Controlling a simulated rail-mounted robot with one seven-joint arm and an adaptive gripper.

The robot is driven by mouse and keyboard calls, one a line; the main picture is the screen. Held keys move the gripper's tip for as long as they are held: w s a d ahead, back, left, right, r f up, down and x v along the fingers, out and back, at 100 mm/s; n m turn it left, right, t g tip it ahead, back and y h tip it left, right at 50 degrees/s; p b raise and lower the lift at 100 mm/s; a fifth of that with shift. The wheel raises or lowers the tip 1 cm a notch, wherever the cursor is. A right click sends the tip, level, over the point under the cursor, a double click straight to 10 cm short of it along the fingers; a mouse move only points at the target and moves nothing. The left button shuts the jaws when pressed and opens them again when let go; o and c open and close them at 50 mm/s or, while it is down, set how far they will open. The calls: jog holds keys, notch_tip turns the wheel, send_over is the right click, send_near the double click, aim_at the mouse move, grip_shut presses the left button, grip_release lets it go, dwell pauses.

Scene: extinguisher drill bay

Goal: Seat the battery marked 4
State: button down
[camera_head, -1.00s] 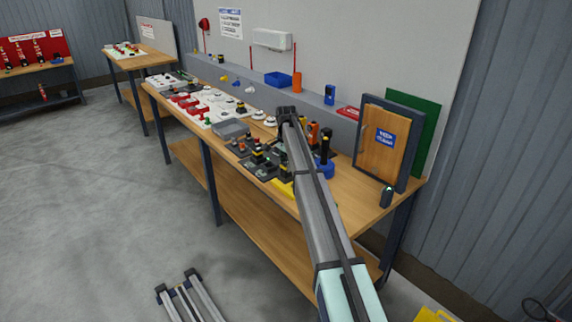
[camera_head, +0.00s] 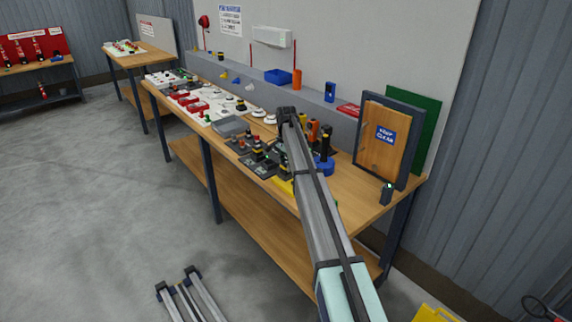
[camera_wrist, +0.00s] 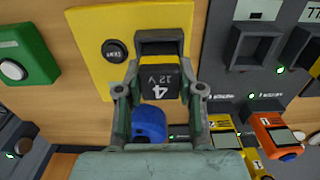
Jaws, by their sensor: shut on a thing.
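The battery marked 4 (camera_wrist: 160,84), dark with a white "4" and "12 V" and a yellow band, is between the two fingers of my gripper (camera_wrist: 160,92) in the wrist view. My gripper is shut on it. Its upper end meets a dark grey housing (camera_wrist: 160,36) on a yellow plate (camera_wrist: 95,65). I cannot tell how deep it sits there. A round black button (camera_wrist: 115,50) is left of the housing. In the head view my gripper (camera_head: 287,112) is over the workbench, and the battery cannot be made out.
Right of the plate in the wrist view are an empty dark socket (camera_wrist: 254,47), a yellow battery (camera_wrist: 222,132) and an orange one (camera_wrist: 274,135). A blue round part (camera_wrist: 148,122) shows below. A green box (camera_wrist: 25,55) is at left.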

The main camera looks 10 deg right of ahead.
jog(key=shift+f, duration=0.15)
jog(key=shift+c, duration=1.6)
grip_release()
jog(key=shift+r+p, duration=1.45)
jog(key=shift+r, duration=2.1)
